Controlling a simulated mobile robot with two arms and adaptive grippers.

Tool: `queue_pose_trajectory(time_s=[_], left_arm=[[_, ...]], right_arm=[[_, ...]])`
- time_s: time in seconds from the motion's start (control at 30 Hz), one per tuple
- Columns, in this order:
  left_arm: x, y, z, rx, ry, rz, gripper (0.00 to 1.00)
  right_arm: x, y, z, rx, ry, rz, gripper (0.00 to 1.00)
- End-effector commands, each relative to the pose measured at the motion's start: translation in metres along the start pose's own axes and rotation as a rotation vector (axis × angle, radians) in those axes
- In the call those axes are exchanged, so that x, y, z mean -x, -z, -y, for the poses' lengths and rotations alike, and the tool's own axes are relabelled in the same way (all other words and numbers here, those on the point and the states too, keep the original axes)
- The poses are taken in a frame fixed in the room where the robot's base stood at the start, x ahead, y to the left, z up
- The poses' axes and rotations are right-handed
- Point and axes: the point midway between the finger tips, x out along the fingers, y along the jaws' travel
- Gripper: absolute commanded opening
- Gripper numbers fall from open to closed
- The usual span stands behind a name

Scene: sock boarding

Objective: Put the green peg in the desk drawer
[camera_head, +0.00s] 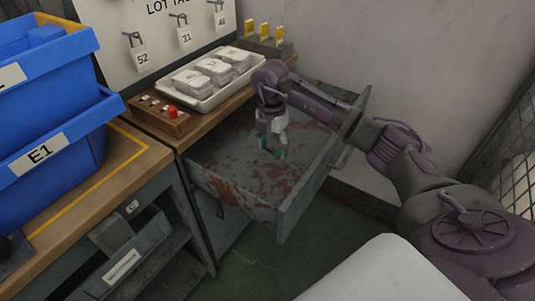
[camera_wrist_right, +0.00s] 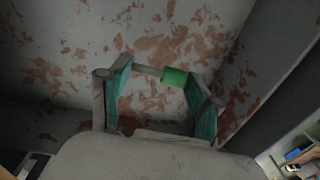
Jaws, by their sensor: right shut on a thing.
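The desk drawer (camera_head: 232,192) is pulled open; its grey floor has rust-red patches. My right gripper (camera_head: 273,149) reaches down inside the drawer's walls, over its floor. In the right wrist view my right gripper (camera_wrist_right: 160,85) has its teal-padded fingers spread apart, shut on the green peg (camera_wrist_right: 174,77) between the fingertips. The rusty drawer floor lies behind the peg; I cannot tell whether the peg touches it. In the head view only a little green shows at the fingertips. My left gripper is not in view.
On the desktop stand a white tray (camera_head: 203,104) of wrapped packs, a wooden block (camera_head: 160,118) with a red knob, and a rack with yellow tabs (camera_head: 264,47). Blue bins (camera_head: 58,140) stand at left. The drawer floor around the gripper looks clear.

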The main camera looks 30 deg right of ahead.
Motion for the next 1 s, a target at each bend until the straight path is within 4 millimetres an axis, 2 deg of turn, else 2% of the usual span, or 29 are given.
queue_pose_trajectory(time_s=[0.03, 0.1, 0.33, 0.5, 0.87, 0.9, 1.0], left_arm=[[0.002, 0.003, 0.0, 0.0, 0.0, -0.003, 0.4], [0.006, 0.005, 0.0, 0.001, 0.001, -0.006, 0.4], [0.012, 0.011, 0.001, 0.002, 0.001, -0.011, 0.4], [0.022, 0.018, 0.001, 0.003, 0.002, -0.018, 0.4], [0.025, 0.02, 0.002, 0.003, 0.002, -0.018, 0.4], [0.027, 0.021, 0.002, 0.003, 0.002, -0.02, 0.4], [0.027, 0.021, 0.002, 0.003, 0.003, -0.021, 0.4]], right_arm=[[-0.011, 0.0, 0.0, -0.001, 0.002, -0.002, 0.42], [-0.021, 0.0, 0.0, -0.001, 0.002, -0.001, 0.42], [-0.039, 0.0, -0.002, 0.0, 0.001, -0.001, 0.42], [-0.064, 0.0, -0.003, -0.001, 0.001, -0.001, 0.42], [-0.069, 0.0, -0.003, 0.0, -0.001, 0.0, 0.41], [-0.069, 0.0, -0.003, 0.0, -0.001, 0.0, 0.65], [-0.069, 0.0, -0.003, 0.0, -0.001, 0.0, 0.81]])
